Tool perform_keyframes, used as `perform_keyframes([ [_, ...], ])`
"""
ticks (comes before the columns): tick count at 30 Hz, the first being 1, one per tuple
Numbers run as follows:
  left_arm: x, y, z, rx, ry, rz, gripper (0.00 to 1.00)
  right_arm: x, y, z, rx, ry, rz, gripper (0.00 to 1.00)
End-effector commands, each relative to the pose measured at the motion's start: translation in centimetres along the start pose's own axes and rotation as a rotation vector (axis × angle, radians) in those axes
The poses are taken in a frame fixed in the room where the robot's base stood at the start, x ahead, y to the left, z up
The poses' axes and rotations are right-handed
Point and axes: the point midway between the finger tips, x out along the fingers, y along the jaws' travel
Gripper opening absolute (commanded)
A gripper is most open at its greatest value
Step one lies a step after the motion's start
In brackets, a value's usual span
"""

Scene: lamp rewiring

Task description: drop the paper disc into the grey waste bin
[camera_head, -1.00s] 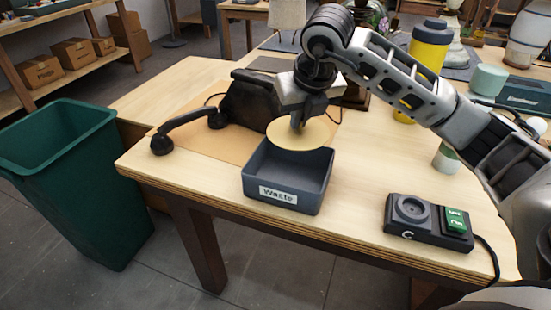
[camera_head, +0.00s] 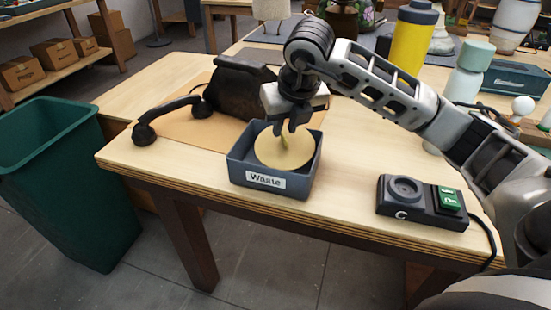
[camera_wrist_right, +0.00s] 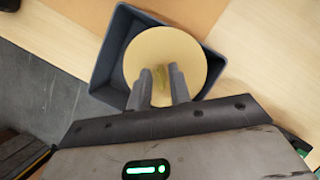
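The paper disc (camera_head: 270,154) is a flat, round, pale yellow piece. It lies tilted within the walls of the grey waste bin (camera_head: 265,181), which has a white "Waste" label. In the right wrist view the disc (camera_wrist_right: 180,45) fills much of the bin (camera_wrist_right: 107,68). My right gripper (camera_head: 286,130) is just above the disc. Its fingers (camera_wrist_right: 161,72) are apart with a gap between them and nothing visibly clamped. A dark patch shows on the disc below the fingertips. The bin's floor is mostly hidden by the disc. My left gripper is not in view.
A black telephone (camera_head: 235,95) with its handset (camera_head: 165,118) off stands behind and left of the bin. A black device with a green switch (camera_head: 425,203) sits to the right, its cable over the table edge. A large green bin (camera_head: 70,190) stands on the floor at left.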

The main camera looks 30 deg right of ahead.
Motion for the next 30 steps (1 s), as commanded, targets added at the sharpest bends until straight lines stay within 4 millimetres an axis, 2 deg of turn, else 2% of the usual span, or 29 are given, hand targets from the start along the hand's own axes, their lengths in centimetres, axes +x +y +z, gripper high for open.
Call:
perform_keyframes([
  [9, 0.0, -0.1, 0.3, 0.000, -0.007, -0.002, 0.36, -0.1, 0.0, 0.0, 0.000, 0.000, 0.000, 0.30],
  [14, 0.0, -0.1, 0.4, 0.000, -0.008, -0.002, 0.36, -1.4, 0.0, 0.1, 0.000, -0.003, 0.002, 0.30],
  [17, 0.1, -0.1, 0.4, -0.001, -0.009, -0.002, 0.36, -3.2, 0.0, 0.1, -0.001, -0.005, 0.001, 0.30],
  [26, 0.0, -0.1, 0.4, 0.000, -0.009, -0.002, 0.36, -10.7, 0.0, 0.1, -0.001, -0.006, 0.002, 0.30],
  [30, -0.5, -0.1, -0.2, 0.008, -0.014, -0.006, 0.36, -13.7, -0.1, 0.2, 0.000, -0.006, -0.002, 0.30],
])
